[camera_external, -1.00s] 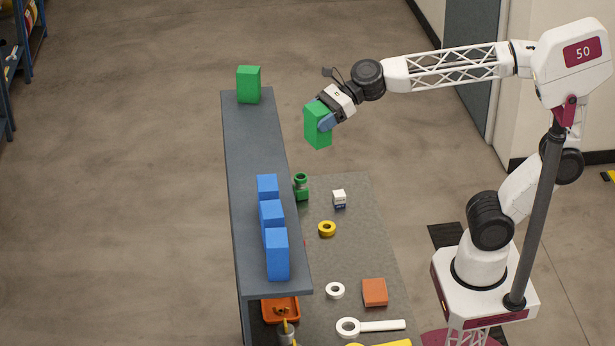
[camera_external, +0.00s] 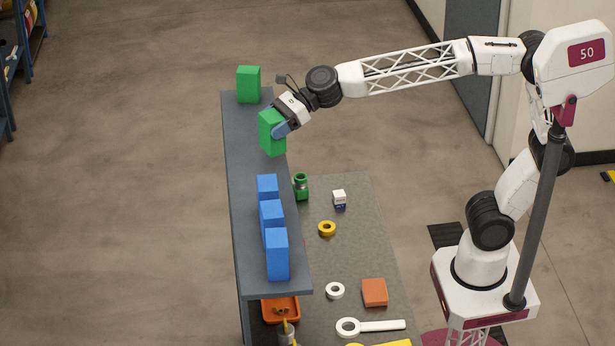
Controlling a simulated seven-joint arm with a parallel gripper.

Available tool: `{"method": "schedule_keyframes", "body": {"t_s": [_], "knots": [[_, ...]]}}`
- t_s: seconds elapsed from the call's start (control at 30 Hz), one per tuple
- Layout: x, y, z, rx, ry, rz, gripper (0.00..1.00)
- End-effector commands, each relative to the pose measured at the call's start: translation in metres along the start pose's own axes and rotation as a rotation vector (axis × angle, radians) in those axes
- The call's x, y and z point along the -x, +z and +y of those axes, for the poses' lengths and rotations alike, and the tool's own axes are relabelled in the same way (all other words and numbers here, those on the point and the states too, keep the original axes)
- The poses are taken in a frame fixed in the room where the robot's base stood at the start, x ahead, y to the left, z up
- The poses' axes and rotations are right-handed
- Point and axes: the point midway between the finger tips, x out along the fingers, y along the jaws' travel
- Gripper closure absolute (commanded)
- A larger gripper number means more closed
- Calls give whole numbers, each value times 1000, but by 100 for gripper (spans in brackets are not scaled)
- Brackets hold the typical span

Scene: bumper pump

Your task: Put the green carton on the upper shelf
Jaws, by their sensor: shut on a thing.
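The green carton (camera_external: 270,134) is held upright in my gripper (camera_external: 281,129), which is shut on it. The carton overlaps the right edge of the upper shelf (camera_external: 240,180) in the external view, towards its far end. I cannot tell whether its base touches the shelf or hangs above it. A second green carton (camera_external: 248,84) stands upright at the far end of the same shelf. My gripper reaches in from the right and hides part of the held carton's right side.
Blue cartons (camera_external: 278,255) stand in a row on the near half of the shelf. On the bench below are a green fitting (camera_external: 301,187), a white-and-blue box (camera_external: 339,199), a yellow ring (camera_external: 327,229) and an orange block (camera_external: 375,292). The shelf between green and blue cartons is clear.

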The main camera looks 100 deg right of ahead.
Motion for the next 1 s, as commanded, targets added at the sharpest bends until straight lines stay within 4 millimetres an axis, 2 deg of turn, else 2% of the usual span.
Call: {"method": "schedule_keyframes", "body": {"t_s": [0.1,0.23,0.67,0.83,1.0], "knots": [[-17,5,-7,0,0,0,55],[-28,9,-12,1,0,0,55],[-32,10,-14,1,0,0,55],[-34,3,-14,2,0,0,55],[-41,-13,-14,1,0,0,55]]}}
